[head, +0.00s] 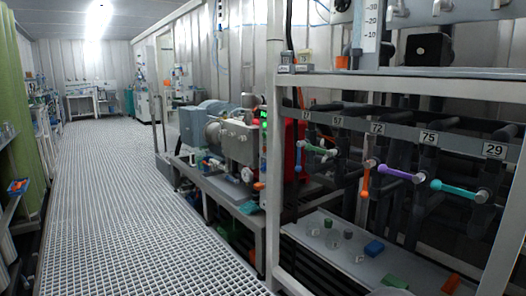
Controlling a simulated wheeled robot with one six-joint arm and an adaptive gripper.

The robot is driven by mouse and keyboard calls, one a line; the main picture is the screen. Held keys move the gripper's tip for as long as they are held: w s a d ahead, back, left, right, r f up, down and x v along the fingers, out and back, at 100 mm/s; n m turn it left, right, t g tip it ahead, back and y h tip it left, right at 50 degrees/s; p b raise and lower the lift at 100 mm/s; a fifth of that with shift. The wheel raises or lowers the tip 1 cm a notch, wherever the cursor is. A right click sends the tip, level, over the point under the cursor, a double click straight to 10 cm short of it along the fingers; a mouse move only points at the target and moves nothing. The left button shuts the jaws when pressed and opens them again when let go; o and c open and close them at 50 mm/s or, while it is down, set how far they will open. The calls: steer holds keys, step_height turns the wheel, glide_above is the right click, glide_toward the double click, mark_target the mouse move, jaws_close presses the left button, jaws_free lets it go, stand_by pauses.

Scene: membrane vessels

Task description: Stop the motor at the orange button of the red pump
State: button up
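A red housing (293,145), which looks like the red pump, stands on the bench right of centre, partly hidden behind the pale rack post. Beside it on the left is a grey machine (236,140) with pipes. A narrow control strip with green lights (264,118) stands between them. A small orange spot (259,186) shows low at the bench edge in front of the machine; I cannot tell whether it is the button. No button is clearly seen on the red housing itself. My gripper is not in view.
A pale rack post (273,150) stands in front of the pump. To its right, numbered valves carry orange (366,180), purple (397,174) and teal (455,189) handles above a shelf with glassware. The grated floor (130,200) on the left is clear. A green curtain (18,110) hangs far left.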

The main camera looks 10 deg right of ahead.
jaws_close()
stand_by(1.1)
